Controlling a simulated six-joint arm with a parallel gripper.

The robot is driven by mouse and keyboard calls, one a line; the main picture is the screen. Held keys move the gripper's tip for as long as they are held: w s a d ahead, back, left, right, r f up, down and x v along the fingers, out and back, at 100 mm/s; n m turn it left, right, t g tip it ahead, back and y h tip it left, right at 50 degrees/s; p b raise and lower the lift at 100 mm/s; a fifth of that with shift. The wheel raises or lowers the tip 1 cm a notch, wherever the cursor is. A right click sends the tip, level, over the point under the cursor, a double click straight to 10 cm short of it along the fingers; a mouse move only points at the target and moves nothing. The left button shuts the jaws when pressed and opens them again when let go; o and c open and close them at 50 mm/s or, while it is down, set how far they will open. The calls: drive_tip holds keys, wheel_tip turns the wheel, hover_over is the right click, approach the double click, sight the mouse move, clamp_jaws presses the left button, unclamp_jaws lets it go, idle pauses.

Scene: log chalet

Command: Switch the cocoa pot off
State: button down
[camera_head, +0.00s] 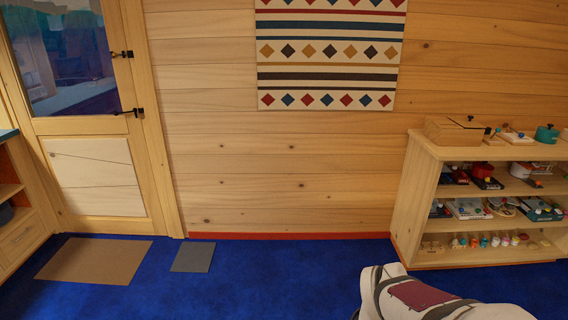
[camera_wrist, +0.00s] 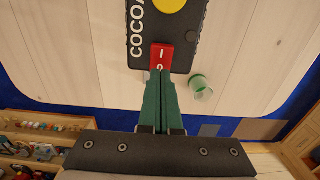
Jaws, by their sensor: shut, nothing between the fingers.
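The cocoa pot's dark panel (camera_wrist: 146,38), lettered COCOA, lies on a pale wooden surface at the top of the wrist view. A round yellow part (camera_wrist: 171,5) shows at its top edge. A red rocker switch (camera_wrist: 162,53), marked I and O, sits at its near end. My gripper (camera_wrist: 161,72) is shut and empty, its green fingertips over the near, O-marked end of the switch. Whether they touch it, and which way the rocker is tilted, I cannot tell. The fingers hide part of the switch. The pot is not seen in the head view.
A green-rimmed cup (camera_wrist: 201,86) stands close right of my fingertips. The pale tabletop (camera_wrist: 90,70) is otherwise clear. In the head view, a loaded shelf (camera_head: 422,200) stands at right, a door (camera_head: 98,177) at left, with open blue floor (camera_head: 270,275) between.

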idle(0.3)
